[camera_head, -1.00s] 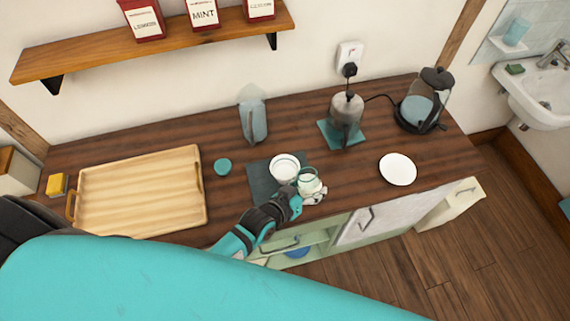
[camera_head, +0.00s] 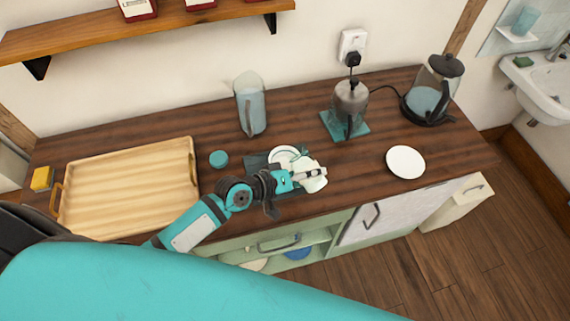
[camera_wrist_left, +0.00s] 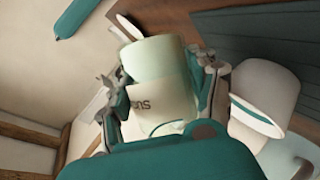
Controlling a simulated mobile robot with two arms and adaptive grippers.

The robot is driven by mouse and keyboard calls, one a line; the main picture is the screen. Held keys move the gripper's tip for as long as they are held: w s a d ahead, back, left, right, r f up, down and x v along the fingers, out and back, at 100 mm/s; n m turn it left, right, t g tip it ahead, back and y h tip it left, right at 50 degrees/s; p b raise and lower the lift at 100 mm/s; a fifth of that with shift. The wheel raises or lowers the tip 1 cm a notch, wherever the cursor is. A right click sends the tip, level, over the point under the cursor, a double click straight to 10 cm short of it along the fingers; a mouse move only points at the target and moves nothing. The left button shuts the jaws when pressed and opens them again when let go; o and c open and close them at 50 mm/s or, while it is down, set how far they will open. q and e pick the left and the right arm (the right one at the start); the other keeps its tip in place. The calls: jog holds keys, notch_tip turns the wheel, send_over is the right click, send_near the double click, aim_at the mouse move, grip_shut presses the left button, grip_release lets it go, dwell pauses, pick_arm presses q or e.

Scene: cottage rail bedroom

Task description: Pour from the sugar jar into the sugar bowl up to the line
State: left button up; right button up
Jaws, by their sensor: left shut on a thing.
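My left gripper (camera_head: 305,176) is shut on the sugar jar (camera_head: 316,183), a pale jar now tipped over beside the sugar bowl. The jar also shows between the fingers in the left wrist view (camera_wrist_left: 160,88), with part of its dark lettering visible. The white sugar bowl (camera_head: 283,153) sits on a dark mat (camera_head: 256,163), partly hidden by my gripper and the jar. A white vessel with a teal band, likely the bowl, is at the right of the wrist view (camera_wrist_left: 268,88). The sugar level and any flow cannot be made out. My right gripper is not in view.
A teal round lid (camera_head: 219,159) lies left of the mat, near a wooden tray (camera_head: 128,190). A jug (camera_head: 250,105), a French press (camera_head: 349,105) on a teal mat and a kettle (camera_head: 432,97) stand behind. A white plate (camera_head: 405,162) lies right.

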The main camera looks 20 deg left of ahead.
pick_arm(q)
jog(key=shift+f+n+h+b, duration=0.3)
jog(key=shift+f+n+b, duration=0.15)
jog(key=shift+b, duration=0.65)
jog(key=shift+d+r+n+h+b, duration=0.1)
jog(key=shift+r+n+h+b, duration=0.4)
jog(key=shift+n+b, duration=0.1)
jog(key=shift+r, duration=0.1)
jog(key=shift+w+a+r, duration=0.1)
jog(key=shift+a+r, duration=0.05)
jog(key=shift+a, duration=0.1)
jog(key=shift+w+a+r+n+g+h+b, duration=0.15)
jog(key=shift+a+r+n+g+h+b, duration=0.2)
jog(key=shift+n+h+b, duration=0.2)
dwell(0.3)
jog(key=shift+w+a+r+n+h+b, duration=0.1)
jog(key=shift+r+n+h+b, duration=0.3)
jog(key=shift+r+n, duration=0.2)
dwell(1.1)
jog(key=shift+f+b, duration=0.2)
jog(key=shift+b, duration=0.3)
